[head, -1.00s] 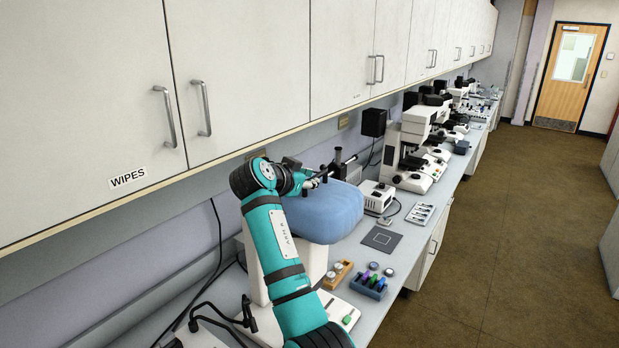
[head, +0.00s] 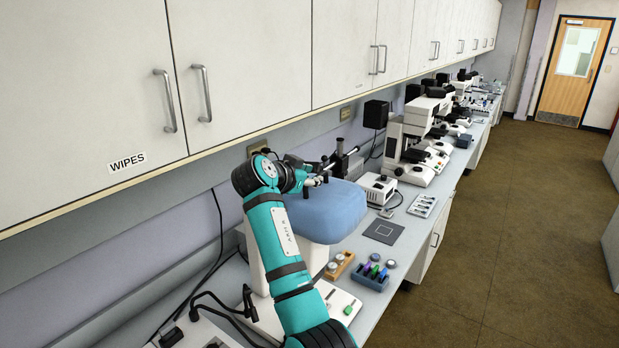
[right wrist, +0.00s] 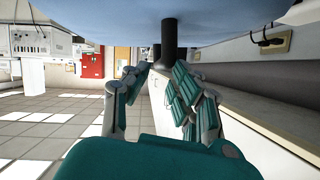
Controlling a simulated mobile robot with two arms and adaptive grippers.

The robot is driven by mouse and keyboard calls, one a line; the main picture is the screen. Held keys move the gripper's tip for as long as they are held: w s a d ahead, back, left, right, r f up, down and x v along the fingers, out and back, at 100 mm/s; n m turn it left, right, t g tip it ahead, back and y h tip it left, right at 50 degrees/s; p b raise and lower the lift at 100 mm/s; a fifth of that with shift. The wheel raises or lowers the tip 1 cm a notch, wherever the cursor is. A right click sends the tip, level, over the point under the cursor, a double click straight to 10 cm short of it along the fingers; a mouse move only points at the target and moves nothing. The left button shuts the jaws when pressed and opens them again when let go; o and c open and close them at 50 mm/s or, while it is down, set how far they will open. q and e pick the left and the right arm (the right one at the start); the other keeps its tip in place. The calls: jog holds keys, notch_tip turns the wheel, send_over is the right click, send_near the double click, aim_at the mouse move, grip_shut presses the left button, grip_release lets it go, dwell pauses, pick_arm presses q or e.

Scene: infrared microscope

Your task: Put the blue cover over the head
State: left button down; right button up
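The blue cover (head: 325,215) is a soft, rounded block with a flat top. It sits over the top of a white instrument body (head: 262,258) on the bench; the head under it is hidden. My right gripper (head: 316,181) is at the cover's top, next to its small black peg. In the right wrist view, the cover's pale surface (right wrist: 100,18) fills the upper edge. A black post (right wrist: 168,42) stands out from it between my right fingertips (right wrist: 162,72), which are drawn close around it. My left gripper is not in view.
Wall cabinets (head: 262,70) overhang the bench. A small white box (head: 379,188), a dark square plate (head: 384,231), a blue vial rack (head: 372,277) and a wooden holder (head: 338,266) lie right of the cover. White microscopes (head: 408,150) stand farther along. Cables hang at left.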

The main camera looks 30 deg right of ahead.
jog(key=shift+o, duration=1.2)
